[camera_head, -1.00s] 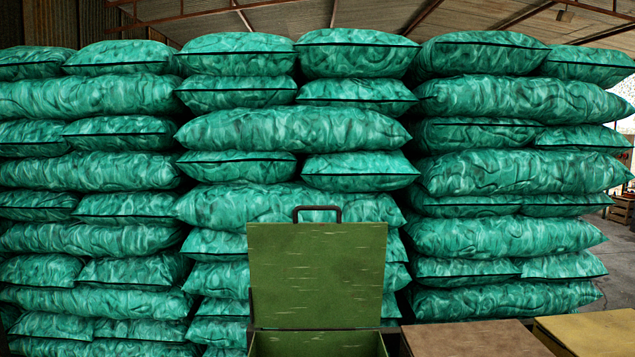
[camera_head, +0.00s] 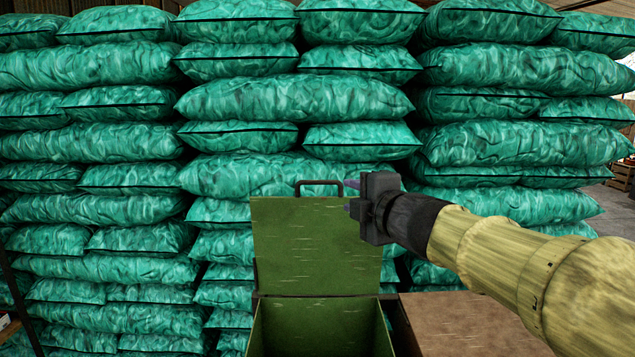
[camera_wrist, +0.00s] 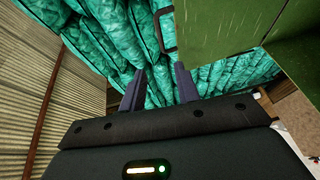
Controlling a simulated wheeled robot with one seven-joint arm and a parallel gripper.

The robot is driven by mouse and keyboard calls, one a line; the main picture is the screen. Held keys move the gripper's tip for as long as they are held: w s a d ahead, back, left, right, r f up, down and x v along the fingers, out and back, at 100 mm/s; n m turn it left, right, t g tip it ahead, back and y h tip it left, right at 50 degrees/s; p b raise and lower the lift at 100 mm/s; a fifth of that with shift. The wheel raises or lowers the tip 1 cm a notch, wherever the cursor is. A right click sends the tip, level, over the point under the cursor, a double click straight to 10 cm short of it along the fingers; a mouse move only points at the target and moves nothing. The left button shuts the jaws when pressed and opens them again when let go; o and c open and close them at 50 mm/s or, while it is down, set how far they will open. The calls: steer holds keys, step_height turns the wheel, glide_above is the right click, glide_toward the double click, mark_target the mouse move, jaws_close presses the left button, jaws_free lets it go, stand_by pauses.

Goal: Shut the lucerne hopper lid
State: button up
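A green hopper (camera_head: 263,327) stands at the bottom middle of the head view, and its inside shows. It is the only hopper seen open; I see no label naming it. Its green lid (camera_head: 310,245) stands upright at the back, with a dark handle (camera_head: 320,183) on its top edge. My gripper (camera_head: 350,197) is by the lid's upper right corner and overlaps its edge in the head view; I cannot tell whether it touches. In the wrist view its two fingers (camera_wrist: 158,80) are apart with nothing between them, and the lid (camera_wrist: 220,25) is at upper right.
A brown closed top (camera_head: 455,325) lies just right of the green hopper, under my arm. A tall wall of stacked teal sacks (camera_head: 295,105) fills the space behind. Corrugated wall panels (camera_wrist: 70,75) show at left in the wrist view.

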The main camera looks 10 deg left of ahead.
mark_target(319, 184)
steer(key=shift+w, duration=0.1)
steer(key=shift+w+f, duration=0.1)
steer(key=p+x, duration=0.5)
steer(key=x, duration=1.2)
steer(key=shift+w, duration=0.15)
jaws_close()
